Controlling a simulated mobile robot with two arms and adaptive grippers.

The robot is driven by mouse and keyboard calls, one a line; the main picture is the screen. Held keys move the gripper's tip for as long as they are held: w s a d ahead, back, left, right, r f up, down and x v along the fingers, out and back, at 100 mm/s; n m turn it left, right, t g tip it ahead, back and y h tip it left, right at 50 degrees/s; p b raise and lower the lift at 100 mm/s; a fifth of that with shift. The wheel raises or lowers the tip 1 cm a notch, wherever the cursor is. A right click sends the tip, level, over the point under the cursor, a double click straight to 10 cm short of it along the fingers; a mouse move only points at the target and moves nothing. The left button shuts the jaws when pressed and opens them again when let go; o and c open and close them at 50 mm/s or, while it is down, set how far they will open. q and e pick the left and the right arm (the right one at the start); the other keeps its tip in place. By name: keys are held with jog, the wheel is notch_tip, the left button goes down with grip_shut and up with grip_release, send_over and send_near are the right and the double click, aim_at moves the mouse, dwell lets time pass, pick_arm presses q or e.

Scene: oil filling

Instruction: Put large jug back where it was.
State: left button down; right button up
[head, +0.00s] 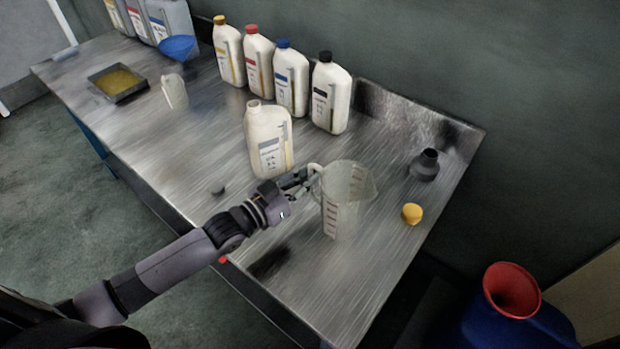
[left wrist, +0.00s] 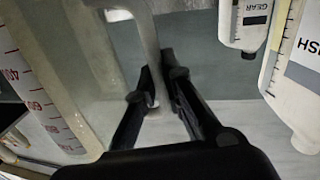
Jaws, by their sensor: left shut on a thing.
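The large jug (head: 347,203) is clear, with red scale marks and a pale handle, and stands upright over the front right part of the metal table. I cannot tell whether its base touches the table. My left gripper (head: 312,177) comes from the left and is shut on the jug's handle. In the left wrist view the fingers (left wrist: 162,88) sit on both sides of the pale handle (left wrist: 147,40), and the jug wall (left wrist: 45,95) with red numbers fills the left side. My right gripper is not in view.
An open white bottle (head: 268,145) stands just behind-left of the jug. A yellow cap (head: 412,213) and a dark funnel-like piece (head: 425,166) lie to its right. Several capped bottles (head: 290,80) line the back. A small jug (head: 174,92) and a tray (head: 101,93) are farther left.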

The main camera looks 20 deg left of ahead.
pick_arm(q)
jog(key=shift+f, duration=0.55)
jog(key=c, duration=1.7)
grip_release()
jog(key=shift+f, duration=0.15)
jog(key=shift+s, duration=0.1)
jog(key=b+v, duration=0.1)
jog(key=v, duration=1)
jog(key=shift+s+a, duration=0.2)
jog(key=shift+s, duration=0.15)
